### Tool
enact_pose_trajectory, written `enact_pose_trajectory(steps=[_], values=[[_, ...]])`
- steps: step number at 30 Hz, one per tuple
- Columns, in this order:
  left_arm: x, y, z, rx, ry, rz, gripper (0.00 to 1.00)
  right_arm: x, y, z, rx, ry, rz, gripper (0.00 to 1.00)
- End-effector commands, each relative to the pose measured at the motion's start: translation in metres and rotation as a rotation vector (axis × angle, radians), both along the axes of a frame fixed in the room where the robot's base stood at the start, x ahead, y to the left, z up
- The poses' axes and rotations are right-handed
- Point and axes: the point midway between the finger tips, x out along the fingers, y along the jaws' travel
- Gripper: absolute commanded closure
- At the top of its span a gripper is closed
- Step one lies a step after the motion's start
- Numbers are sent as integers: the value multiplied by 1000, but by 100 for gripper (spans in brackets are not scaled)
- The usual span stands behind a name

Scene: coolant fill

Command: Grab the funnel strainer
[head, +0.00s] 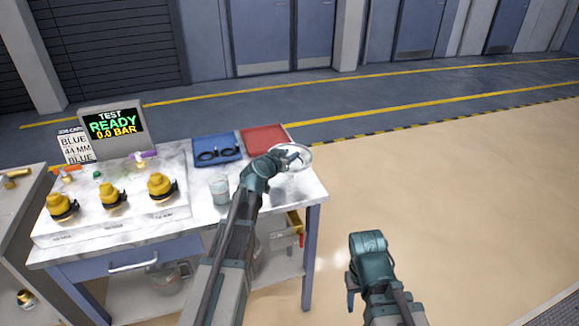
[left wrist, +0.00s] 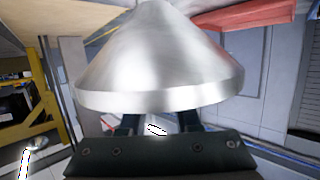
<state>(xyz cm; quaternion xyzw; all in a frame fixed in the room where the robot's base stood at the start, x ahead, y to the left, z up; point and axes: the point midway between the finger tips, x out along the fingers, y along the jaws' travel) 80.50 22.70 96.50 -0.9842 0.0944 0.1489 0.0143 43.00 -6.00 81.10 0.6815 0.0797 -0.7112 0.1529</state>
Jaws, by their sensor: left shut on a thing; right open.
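The funnel strainer (head: 303,161) is a silvery metal cone with a broad rim. In the head view it is at the right back corner of the table, partly hidden by my left gripper (head: 290,158). My left gripper is shut on it. In the left wrist view the funnel strainer (left wrist: 155,65) fills the upper middle, with its rim band just beyond the fingers and its cone narrowing upward in the picture. My right gripper (head: 352,291) is open and empty, off the table to the right, low in the head view.
The red tray (head: 265,139) lies just behind the funnel strainer, and the blue tray (head: 217,139) with dark rings is left of it. A clear jar (head: 219,190) stands near my left arm. Yellow-capped fittings (head: 112,196) and a display (head: 113,130) are at left. The floor at right is clear.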

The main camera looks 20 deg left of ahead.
Motion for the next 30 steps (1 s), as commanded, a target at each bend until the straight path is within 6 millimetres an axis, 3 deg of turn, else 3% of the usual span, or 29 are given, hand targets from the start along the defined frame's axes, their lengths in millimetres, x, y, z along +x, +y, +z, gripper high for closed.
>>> enact_pose_trajectory(steps=[16, 30], values=[[0, 0, 11, 0, 0, 0, 100, 0, 0, 11, 0, 0, 0, 50], [0, 0, 77, 0, 0, 0, 100, 0, 0, 77, 0, 0, 0, 50]])
